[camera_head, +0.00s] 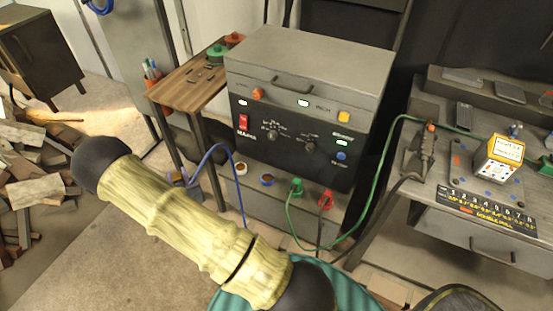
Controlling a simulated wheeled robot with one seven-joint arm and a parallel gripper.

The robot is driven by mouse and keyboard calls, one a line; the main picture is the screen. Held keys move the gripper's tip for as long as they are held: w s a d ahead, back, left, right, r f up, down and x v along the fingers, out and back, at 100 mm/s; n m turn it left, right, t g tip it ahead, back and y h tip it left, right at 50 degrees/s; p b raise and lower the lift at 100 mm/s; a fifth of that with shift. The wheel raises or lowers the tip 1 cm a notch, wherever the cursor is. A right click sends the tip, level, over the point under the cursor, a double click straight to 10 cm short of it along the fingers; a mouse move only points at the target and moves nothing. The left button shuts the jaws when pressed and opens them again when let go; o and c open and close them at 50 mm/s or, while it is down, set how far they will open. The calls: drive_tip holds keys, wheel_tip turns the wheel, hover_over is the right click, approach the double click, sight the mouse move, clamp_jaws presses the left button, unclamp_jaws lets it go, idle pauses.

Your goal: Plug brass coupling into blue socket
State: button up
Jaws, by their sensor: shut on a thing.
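The grey and black machine (296,134) has a row of ports on the ledge under its front panel. One port with a bluish rim looks like the blue socket (267,180); its opening shows brown and nothing is plugged into it. A blue cable (226,158) arches up left of the ports. My own arm, pale yellow with black joints, crosses the foreground. My gripper does not show.
A whitish-rimmed port (240,168) is beside the blue one. A green plug (297,186) and a red plug (325,199) sit to its right, with trailing cables. A wooden side table (188,82) stands left; a grey workbench (478,190) stands right.

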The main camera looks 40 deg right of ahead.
drive_tip(key=shift+d, duration=0.1)
drive_tip(key=d+f+m+g+h+b, duration=0.3)
drive_tip(key=d+f+b, duration=0.2)
drive_tip(key=d, duration=0.6)
drive_tip(key=d+f+m+g+h+b, duration=0.3)
drive_tip(key=d+f+b, duration=0.3)
drive_tip(key=d, duration=0.5)
drive_tip(key=d+f+m+g+h+b, duration=0.3)
drive_tip(key=d+f+b, duration=0.3)
drive_tip(key=d, duration=0.6)
drive_tip(key=shift+s+f+h+b, duration=0.15)
drive_tip(key=shift+s+h+b, duration=0.1)
drive_tip(key=shift+h+b, duration=0.5)
drive_tip(key=shift+f, duration=0.1)
drive_tip(key=shift+f+b, duration=1.7)
drive_tip(key=shift+f, duration=1.15)
drive_tip(key=shift+s+f+b, duration=0.1)
drive_tip(key=shift+f+b, duration=0.45)
drive_tip(key=o, duration=0.8)
